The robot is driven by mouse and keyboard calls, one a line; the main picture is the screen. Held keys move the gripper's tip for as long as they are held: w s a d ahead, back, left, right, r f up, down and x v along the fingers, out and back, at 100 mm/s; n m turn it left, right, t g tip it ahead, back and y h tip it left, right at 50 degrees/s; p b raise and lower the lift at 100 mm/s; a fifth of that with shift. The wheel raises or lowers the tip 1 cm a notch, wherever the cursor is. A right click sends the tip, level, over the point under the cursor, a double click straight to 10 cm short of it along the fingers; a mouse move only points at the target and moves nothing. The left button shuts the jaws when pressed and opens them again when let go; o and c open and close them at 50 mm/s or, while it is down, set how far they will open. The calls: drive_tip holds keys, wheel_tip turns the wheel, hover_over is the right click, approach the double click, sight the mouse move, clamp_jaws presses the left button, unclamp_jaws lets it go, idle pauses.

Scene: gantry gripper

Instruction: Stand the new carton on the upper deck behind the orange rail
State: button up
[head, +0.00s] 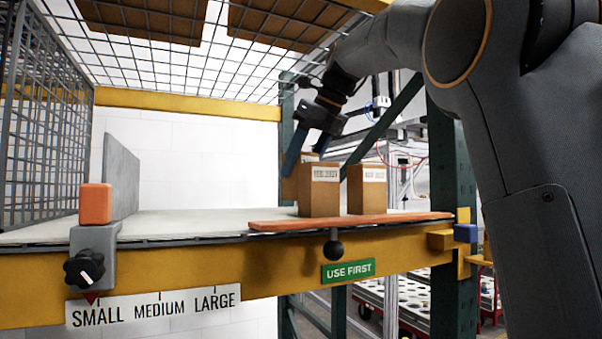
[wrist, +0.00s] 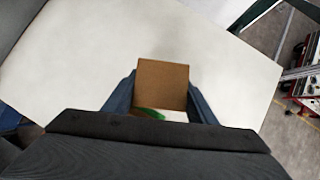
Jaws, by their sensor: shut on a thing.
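My gripper (head: 300,160) is shut on a brown carton (head: 289,190), which is mostly hidden behind a labelled carton (head: 318,197) in the head view. In the wrist view the held carton (wrist: 162,84) sits between the two blue fingers, with a bit of green (wrist: 147,114) showing near its lower edge. The labelled carton and a second labelled carton (head: 367,197) stand upright on the pale deck (head: 190,222), behind the orange rail (head: 350,221). I cannot tell whether the held carton touches the deck.
A wire mesh with brown boxes (head: 150,20) is overhead, and a mesh side panel (head: 45,125) stands at left. An orange block (head: 95,203) and a grey upright plate (head: 121,177) are at the deck's left. The deck between plate and cartons is clear. A green post (head: 455,180) stands at right.

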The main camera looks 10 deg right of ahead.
sight(310, 154)
drive_tip(key=shift+s+a+f+p, duration=0.1)
drive_tip(key=shift+a+f+p, duration=0.05)
drive_tip(key=shift+f, duration=0.35)
drive_tip(key=shift+s+a+f+p, duration=0.1)
drive_tip(key=shift+f+p, duration=0.05)
drive_tip(key=shift+f, duration=0.3)
drive_tip(key=shift+w+f, duration=0.1)
drive_tip(key=shift+f, duration=0.3)
drive_tip(key=shift+d, duration=0.1)
drive_tip(key=o, duration=1.3)
drive_tip(key=shift+f, duration=0.15)
drive_tip(key=b+v, duration=0.1)
drive_tip(key=v, duration=0.6)
drive_tip(key=shift+r+b, duration=0.3)
drive_tip(key=shift+b, duration=0.05)
